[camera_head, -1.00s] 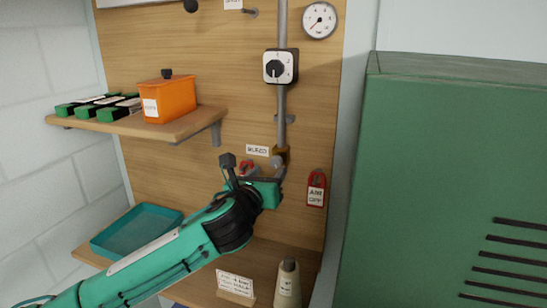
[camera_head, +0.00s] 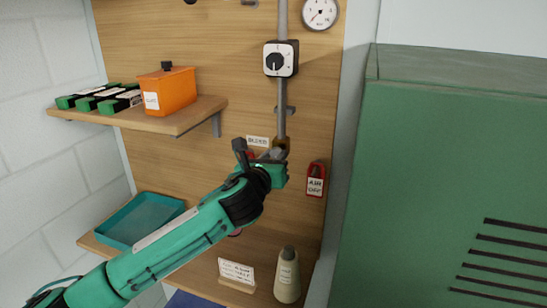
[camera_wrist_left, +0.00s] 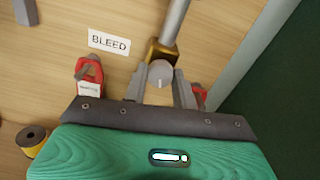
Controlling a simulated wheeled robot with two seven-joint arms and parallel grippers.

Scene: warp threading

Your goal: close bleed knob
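The bleed knob (camera_wrist_left: 160,74) is grey with a white line on its face. It sits below a brass fitting (camera_wrist_left: 160,52) on the vertical pipe, beside the label reading BLEED (camera_wrist_left: 109,42). My left gripper (camera_wrist_left: 160,86) has one grey finger on each side of the knob in the left wrist view. I cannot tell whether the fingers touch it. In the head view my left gripper (camera_head: 276,160) is at the pipe's lower end, below the brass fitting (camera_head: 282,144), and largely covers the knob. My right gripper is not in view.
A red AIR OFF tag (camera_head: 315,180) hangs right of the gripper. A black-and-white rotary switch (camera_head: 281,58) and gauge (camera_head: 320,13) are above. An orange box (camera_head: 168,90) stands on the left shelf. A bottle (camera_head: 287,275) stands below; a green cabinet (camera_head: 450,170) is right.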

